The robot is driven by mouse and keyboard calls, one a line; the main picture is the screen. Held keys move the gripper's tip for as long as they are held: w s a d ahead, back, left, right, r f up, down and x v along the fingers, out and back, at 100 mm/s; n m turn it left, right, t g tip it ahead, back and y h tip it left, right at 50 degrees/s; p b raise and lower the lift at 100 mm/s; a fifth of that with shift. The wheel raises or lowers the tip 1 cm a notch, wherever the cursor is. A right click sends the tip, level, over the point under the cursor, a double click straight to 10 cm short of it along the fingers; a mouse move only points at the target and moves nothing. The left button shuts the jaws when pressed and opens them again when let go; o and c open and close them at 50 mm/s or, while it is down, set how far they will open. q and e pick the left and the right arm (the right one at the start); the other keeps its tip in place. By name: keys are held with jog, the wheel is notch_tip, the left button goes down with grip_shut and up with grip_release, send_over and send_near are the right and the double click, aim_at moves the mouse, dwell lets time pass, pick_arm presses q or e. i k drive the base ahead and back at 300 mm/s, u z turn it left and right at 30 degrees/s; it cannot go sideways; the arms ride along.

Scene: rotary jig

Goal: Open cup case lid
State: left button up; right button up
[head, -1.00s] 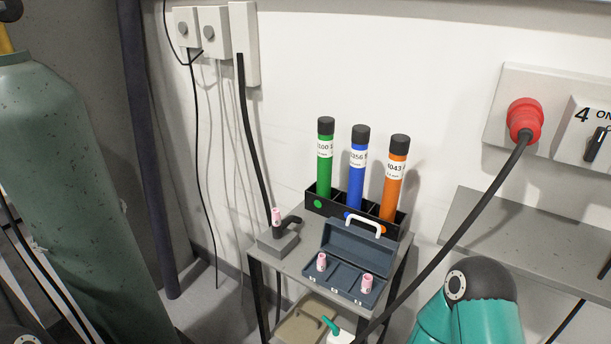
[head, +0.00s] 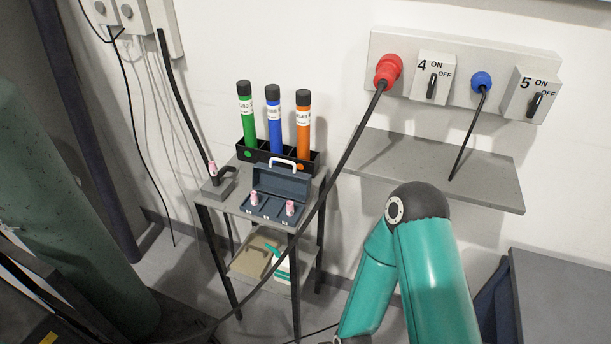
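The cup case (head: 272,207) is a small blue-grey box on the top of a small grey table. Its lid (head: 282,184) stands raised at the back, with a white handle (head: 283,163) on its upper edge. Two pink cups stand in the case, one at the left (head: 254,199) and one at the right (head: 290,208). My grippers are both out of view. A teal arm of mine rises at the lower right, well apart from the case.
A black rack (head: 247,154) with green, blue and orange tubes stands behind the case. A torch holder (head: 217,186) with a pink-tipped torch is at its left. A black cable (head: 335,172) from the red plug (head: 388,70) hangs across the table's right side. A grey shelf (head: 440,170) juts from the wall.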

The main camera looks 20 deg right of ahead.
aim_at(292, 185)
jog(key=z, duration=0.1)
jog(key=k, duration=0.45)
jog(key=z, duration=0.8)
jog(key=i, duration=1.45)
jog(key=u, duration=1.7)
